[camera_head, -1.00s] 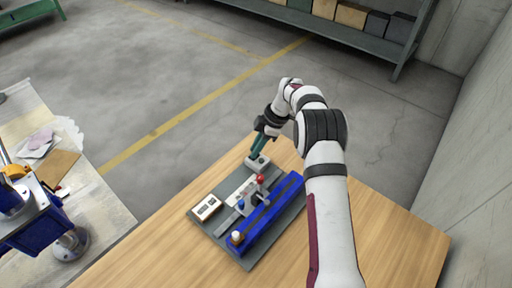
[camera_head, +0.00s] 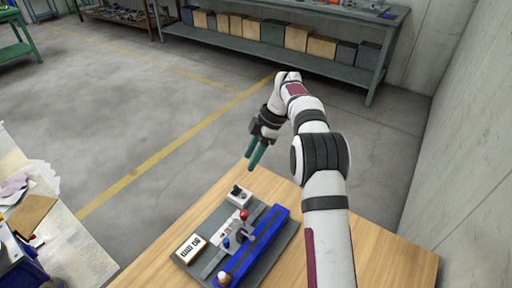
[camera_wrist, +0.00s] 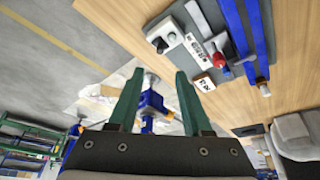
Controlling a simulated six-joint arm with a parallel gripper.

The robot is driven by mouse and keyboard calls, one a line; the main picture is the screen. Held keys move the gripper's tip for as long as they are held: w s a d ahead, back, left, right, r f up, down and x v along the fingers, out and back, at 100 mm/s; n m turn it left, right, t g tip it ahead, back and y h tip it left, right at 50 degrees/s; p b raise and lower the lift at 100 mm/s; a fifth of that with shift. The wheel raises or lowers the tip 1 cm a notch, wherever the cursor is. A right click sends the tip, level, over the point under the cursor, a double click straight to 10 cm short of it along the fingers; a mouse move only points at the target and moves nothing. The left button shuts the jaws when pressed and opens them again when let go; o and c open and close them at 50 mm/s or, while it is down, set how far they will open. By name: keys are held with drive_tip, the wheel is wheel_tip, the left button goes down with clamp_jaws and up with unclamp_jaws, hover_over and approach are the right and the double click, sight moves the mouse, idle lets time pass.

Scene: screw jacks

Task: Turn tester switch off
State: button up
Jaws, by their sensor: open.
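The tester (camera_head: 212,222) is a dark grey plate with fixtures on the wooden table. At its far end sits a small white switch box (camera_head: 240,198) with a black switch (camera_head: 236,189) on top. In the wrist view the switch box (camera_wrist: 168,32) and black switch (camera_wrist: 162,45) lie beyond the fingers, above centre. Whether the switch is on or off is too small to tell. My gripper (camera_head: 253,163) has two green fingers, apart and empty. It is in the air above and beyond the switch box, not touching it. The fingers also show in the wrist view (camera_wrist: 160,72).
The tester also carries a blue rail (camera_head: 252,247), a red knob (camera_head: 243,215), a blue knob (camera_head: 226,242) and a white counter box (camera_head: 190,247). Bare wooden table (camera_head: 380,262) lies to the right. A second bench (camera_head: 62,235) stands at left.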

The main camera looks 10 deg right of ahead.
drive_tip(key=v, duration=0.4)
drive_tip(key=s+a+r+m+h, duration=0.1)
drive_tip(key=s+r+m, duration=0.35)
drive_tip(key=s, duration=0.35)
drive_tip(key=s+a+r+m, duration=0.2)
drive_tip(key=s+r+m, duration=0.2)
drive_tip(key=s+m, duration=0.3)
drive_tip(key=s+f+m, duration=0.2)
drive_tip(key=s+m, duration=0.2)
drive_tip(key=s, duration=0.4)
drive_tip(key=s+f+m+h, duration=0.1)
drive_tip(key=s+m, duration=0.3)
drive_tip(key=s, duration=0.5)
drive_tip(key=s+f+m, duration=0.3)
drive_tip(key=s+m, duration=0.1)
drive_tip(key=s, duration=0.4)
drive_tip(key=shift+s+a+f+h, duration=0.15)
drive_tip(key=shift+a+f+h, duration=0.1)
drive_tip(key=shift+a+h, duration=0.05)
